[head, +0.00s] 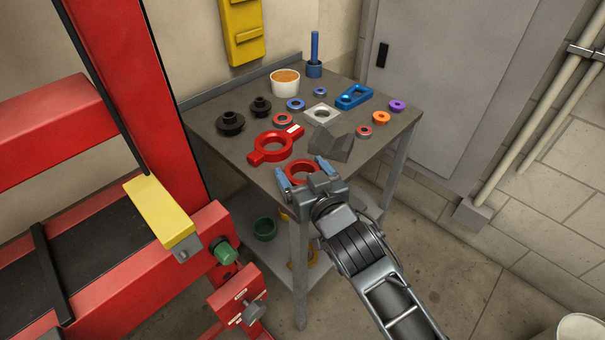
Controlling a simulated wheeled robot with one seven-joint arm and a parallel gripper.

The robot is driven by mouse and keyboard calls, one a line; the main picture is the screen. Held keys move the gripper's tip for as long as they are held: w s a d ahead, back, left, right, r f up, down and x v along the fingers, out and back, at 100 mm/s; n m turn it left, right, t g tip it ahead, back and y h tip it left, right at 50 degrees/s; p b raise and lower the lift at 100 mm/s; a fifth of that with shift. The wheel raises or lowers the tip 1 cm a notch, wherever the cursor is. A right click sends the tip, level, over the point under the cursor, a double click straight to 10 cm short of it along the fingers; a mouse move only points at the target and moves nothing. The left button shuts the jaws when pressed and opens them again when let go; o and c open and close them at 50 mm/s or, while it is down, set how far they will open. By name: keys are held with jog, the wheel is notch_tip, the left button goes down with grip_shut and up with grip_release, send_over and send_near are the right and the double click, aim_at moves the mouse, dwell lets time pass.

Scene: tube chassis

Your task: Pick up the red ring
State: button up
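A red ring (299,163) lies at the front edge of the grey table (232,160), its near side partly hidden by my gripper. My gripper (302,171) reaches in from the lower right over that edge. Its two blue-tipped fingers are apart, one on the left and one on the right of the ring in the picture. I cannot tell whether the fingers touch the ring or how high they are above the tabletop.
Small rings, black knobs (230,123), a white cup (285,86) and a blue post (315,52) stand farther back. A red frame (168,90) rises at left.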

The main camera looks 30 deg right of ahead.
jog(key=c, duration=0.6)
jog(key=shift+c, duration=0.2)
jog(key=shift+r, duration=0.15)
